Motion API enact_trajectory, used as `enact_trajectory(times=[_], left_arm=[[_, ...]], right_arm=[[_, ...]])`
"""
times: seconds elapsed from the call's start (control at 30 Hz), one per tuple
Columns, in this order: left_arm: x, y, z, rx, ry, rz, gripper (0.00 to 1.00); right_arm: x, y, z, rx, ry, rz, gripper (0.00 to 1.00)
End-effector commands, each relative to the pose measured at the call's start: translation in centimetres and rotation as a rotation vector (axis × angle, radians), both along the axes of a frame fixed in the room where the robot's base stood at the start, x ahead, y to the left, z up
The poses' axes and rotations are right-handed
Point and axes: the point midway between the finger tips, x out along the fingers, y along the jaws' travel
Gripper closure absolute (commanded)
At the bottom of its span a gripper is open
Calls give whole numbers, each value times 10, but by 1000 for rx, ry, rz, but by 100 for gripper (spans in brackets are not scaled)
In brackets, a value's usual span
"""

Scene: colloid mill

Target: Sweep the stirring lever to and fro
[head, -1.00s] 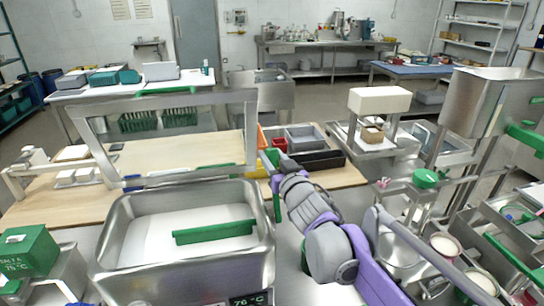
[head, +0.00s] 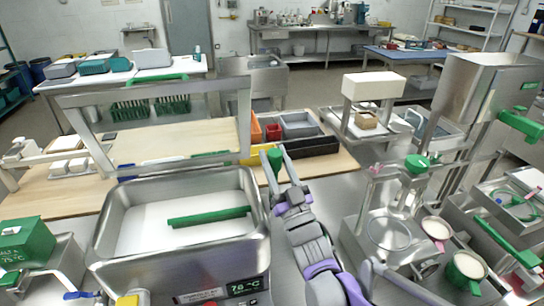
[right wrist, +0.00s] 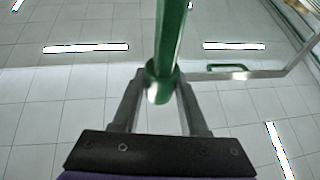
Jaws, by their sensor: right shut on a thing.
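The stirring lever's green upright grip (head: 275,160) stands at the back right corner of a steel vat (head: 262,215). My right gripper (head: 278,158) is shut around it, its fingers one on each side. In the right wrist view the green grip (right wrist: 170,40) runs up between the two fingers of the right gripper (right wrist: 160,80). A green paddle bar (head: 208,217) lies across the white content of the vat, slightly tilted. How the grip joins the paddle cannot be made out. My left gripper is not in view.
A steel frame (head: 245,115) rises behind the vat. Orange, red, grey and black bins (head: 312,147) sit on the wooden bench beyond the grip. A 76 °C display (head: 245,287) is on the vat's front.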

Motion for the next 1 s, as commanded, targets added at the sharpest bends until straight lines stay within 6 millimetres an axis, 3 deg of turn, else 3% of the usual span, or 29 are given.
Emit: enact_trajectory(times=[0.63, 0.67, 0.7, 0.8, 1.0], left_arm=[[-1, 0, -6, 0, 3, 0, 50], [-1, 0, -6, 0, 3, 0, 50], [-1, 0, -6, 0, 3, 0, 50], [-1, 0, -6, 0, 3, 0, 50], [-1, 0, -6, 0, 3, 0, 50]], right_arm=[[-9, -3, -2, 18, -52, 1, 100], [-9, -3, -2, 18, -52, 1, 52], [-9, -3, -2, 18, -53, 1, 45], [-9, -3, -2, 18, -53, 1, 27], [-9, -3, -2, 18, -53, 1, 27]])
